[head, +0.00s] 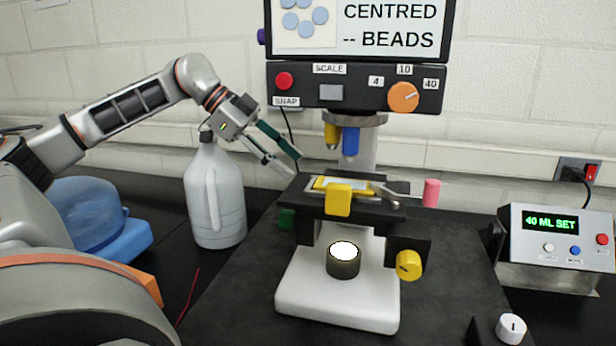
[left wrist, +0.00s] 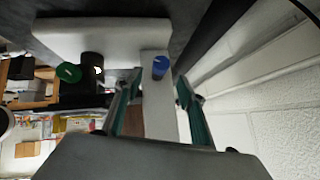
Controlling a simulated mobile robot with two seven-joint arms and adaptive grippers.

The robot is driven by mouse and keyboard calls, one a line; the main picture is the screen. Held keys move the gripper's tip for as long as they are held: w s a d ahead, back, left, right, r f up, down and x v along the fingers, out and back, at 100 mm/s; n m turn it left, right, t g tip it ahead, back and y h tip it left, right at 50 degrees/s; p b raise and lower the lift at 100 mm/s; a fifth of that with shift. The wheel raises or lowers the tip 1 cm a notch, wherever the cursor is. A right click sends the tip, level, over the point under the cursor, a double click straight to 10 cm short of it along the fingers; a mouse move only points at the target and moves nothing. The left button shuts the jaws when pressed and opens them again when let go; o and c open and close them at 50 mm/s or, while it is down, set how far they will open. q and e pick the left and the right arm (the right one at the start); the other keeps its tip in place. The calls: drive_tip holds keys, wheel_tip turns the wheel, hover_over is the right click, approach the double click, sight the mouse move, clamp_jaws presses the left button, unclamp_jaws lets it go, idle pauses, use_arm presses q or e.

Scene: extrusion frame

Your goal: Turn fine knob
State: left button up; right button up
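A microscope-like instrument stands on the black bench. A yellow knob (head: 408,264) is low on the right of its stage, and a green knob (head: 286,218) is on the left. The green knob also shows in the left wrist view (left wrist: 68,72). I cannot tell from markings which is the fine knob. My left gripper (head: 295,165) is open and empty, behind and left of the stage, above the green knob and apart from it. In the left wrist view its parted fingers (left wrist: 158,88) have a pale column and a blue cylinder (left wrist: 160,67) between or beyond them. My right gripper is out of view.
A white jug (head: 214,195) stands below my left forearm. A blue domed container (head: 85,225) is farther left. The control panel (head: 355,88) with an orange dial (head: 403,97) overhangs the stage (head: 362,205). A "40 ML SET" box (head: 556,238) is at right.

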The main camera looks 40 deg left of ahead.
use_arm(q)
drive_tip(key=b+x, duration=0.1)
drive_tip(key=x, duration=0.5)
drive_tip(key=shift+w+f+b, duration=0.15)
drive_tip(key=shift+f+b, duration=0.05)
drive_tip(key=shift+b, duration=0.15)
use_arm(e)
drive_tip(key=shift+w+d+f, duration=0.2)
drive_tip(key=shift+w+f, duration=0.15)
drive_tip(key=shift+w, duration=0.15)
use_arm(q)
drive_tip(key=shift+d, duration=0.1)
drive_tip(key=c, duration=1.1)
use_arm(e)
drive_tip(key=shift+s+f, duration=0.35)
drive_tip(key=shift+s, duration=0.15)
